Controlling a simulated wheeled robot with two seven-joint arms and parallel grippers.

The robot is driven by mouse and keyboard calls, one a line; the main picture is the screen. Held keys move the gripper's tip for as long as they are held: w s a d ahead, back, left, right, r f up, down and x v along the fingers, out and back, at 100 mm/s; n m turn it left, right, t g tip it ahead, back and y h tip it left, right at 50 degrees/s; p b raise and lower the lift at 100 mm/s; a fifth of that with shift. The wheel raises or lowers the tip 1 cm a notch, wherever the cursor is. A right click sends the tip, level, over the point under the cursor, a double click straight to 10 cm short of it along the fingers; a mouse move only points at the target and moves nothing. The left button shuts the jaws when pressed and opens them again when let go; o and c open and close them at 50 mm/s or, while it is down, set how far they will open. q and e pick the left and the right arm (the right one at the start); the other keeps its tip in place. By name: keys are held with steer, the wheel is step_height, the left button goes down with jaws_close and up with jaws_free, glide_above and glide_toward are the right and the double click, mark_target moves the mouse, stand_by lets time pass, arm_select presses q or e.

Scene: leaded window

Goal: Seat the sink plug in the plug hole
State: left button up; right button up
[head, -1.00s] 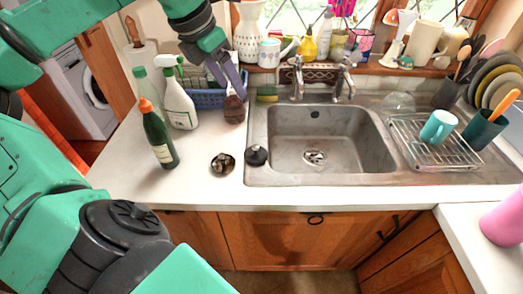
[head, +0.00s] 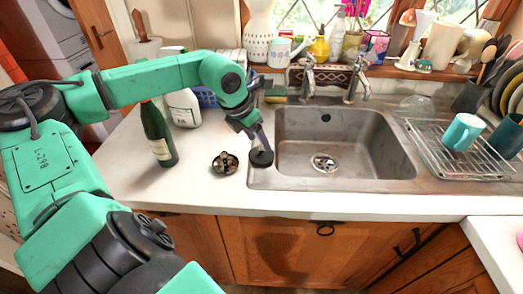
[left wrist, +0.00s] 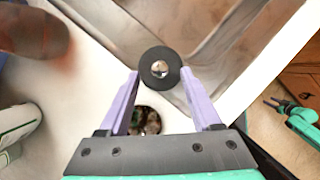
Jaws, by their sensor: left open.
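The sink plug (head: 261,158) is a black disc at the left rim of the steel sink. In the left wrist view the plug (left wrist: 160,80) shows a shiny round knob on top. My left gripper (head: 260,148) is right above it, with its fingers open and one on each side of the plug in the left wrist view. I cannot tell whether they touch it. The plug hole (head: 324,163) is uncovered in the basin floor, to the right of the plug. A teal arm end with dark tips, apparently my right gripper (left wrist: 274,104), shows small in the left wrist view.
A small dark dish (head: 225,163) sits on the counter left of the plug. The taps (head: 309,75) rise behind the basin. A wire rack (head: 440,143) with a teal mug (head: 462,132) is at right.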

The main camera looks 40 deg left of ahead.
mark_target(261, 152)
arm_select(q)
steer(key=shift+x, duration=1.4)
steer(key=shift+s+r, duration=0.1)
jaws_close()
steer(key=shift+r, duration=0.1)
